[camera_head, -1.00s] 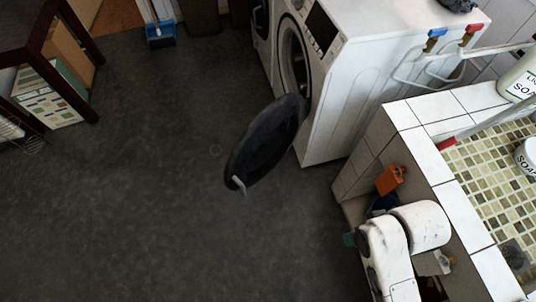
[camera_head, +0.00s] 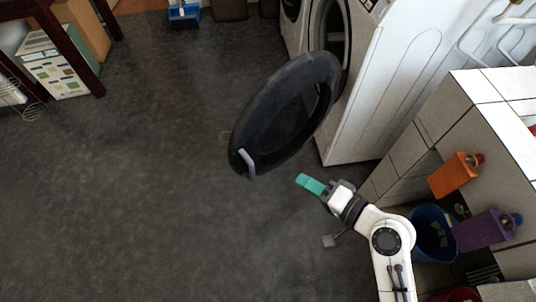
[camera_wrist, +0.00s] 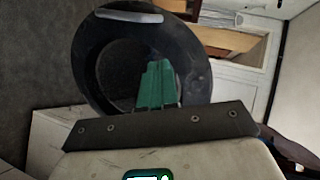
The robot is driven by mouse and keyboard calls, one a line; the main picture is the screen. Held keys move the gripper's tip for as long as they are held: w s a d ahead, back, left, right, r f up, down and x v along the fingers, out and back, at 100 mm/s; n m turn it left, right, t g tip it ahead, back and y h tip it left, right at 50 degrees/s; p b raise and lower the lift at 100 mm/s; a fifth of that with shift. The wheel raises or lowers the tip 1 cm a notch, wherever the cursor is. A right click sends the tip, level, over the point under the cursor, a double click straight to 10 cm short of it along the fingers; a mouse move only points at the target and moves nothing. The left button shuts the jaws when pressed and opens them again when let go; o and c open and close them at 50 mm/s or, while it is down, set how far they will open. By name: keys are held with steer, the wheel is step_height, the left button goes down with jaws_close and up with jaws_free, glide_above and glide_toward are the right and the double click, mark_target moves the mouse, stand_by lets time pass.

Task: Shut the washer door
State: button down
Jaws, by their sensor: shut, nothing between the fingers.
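The washer (camera_head: 372,95) is white and stands at the upper right in the head view. Its round dark door (camera_head: 257,105) hangs wide open, swung out over the floor, with a light handle (camera_head: 247,162) at its free edge. The door also shows in the wrist view (camera_wrist: 88,62), with its handle (camera_wrist: 128,16) at the top. My gripper (camera_head: 310,184) has teal fingers that are shut and empty. It is below and to the right of the door's handle in the head view, apart from the door. In the wrist view the fingers (camera_wrist: 156,85) overlap the door's opening.
A tiled counter (camera_head: 480,110) stands at the right, with an orange bottle (camera_head: 455,175), a purple bottle (camera_head: 487,230) and a blue bucket (camera_head: 432,235) beside or under it. A dark wooden rack (camera_head: 62,35) is at the upper left. The grey floor (camera_head: 150,200) is clear.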

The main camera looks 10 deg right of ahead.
step_height(320, 180, down, 3)
steer(key=w+m+t+b, duration=0.2)
steer(key=b, duration=0.2)
steer(key=m+t+b, duration=0.1)
steer(key=m, duration=0.1)
glide_toward(260, 134)
steer(key=x, duration=0.6)
steer(key=shift+w+a, duration=0.2)
steer(key=shift+w, duration=0.2)
